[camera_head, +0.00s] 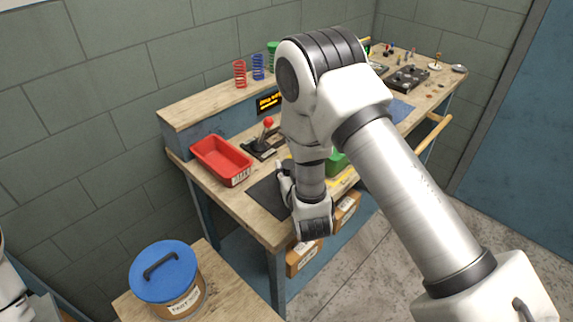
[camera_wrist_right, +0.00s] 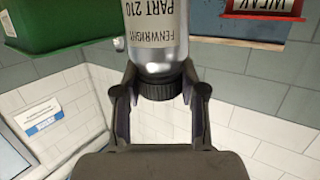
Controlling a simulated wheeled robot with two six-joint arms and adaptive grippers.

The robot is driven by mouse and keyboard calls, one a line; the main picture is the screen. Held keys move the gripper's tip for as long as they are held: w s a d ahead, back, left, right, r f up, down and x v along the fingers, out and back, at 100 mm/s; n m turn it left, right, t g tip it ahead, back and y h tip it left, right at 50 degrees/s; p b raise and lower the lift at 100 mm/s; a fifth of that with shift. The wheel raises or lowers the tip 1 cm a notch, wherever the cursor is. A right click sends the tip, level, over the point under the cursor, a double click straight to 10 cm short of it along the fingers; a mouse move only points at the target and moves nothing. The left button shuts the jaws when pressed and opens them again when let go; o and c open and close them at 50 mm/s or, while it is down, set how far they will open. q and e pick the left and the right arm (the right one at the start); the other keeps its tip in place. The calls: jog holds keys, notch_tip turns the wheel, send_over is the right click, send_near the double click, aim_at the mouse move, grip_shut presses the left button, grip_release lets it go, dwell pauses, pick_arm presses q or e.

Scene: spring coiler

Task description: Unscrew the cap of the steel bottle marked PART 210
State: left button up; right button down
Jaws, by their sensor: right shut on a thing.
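The steel bottle (camera_wrist_right: 158,35) shows in the right wrist view with its label, FENWRIGHT PART 210, upside down in the picture. Its dark ribbed cap (camera_wrist_right: 160,91) is on the neck. My right gripper (camera_wrist_right: 160,82) has one finger on each side of the cap and is shut on it. My left gripper is not in view.
A red bin (camera_head: 220,158) stands left of the mat, with a red-knobbed lever (camera_head: 267,124) behind it. A green bin (camera_head: 337,163) is right of my wrist and also shows in the wrist view (camera_wrist_right: 60,22). Coil springs (camera_head: 240,74) stand on the shelf. A blue-lidded bucket (camera_head: 165,270) is front left.

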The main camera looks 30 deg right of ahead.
jog(key=shift+s+a+f, duration=0.2)
jog(key=shift+s+f, duration=0.1)
jog(key=shift+f, duration=0.45)
jog(key=shift+w, duration=0.35)
jog(key=c, duration=0.7)
grip_release()
jog(key=shift+o, duration=0.2)
jog(key=shift+s+d+r, duration=0.1)
jog(key=shift+s, duration=0.2)
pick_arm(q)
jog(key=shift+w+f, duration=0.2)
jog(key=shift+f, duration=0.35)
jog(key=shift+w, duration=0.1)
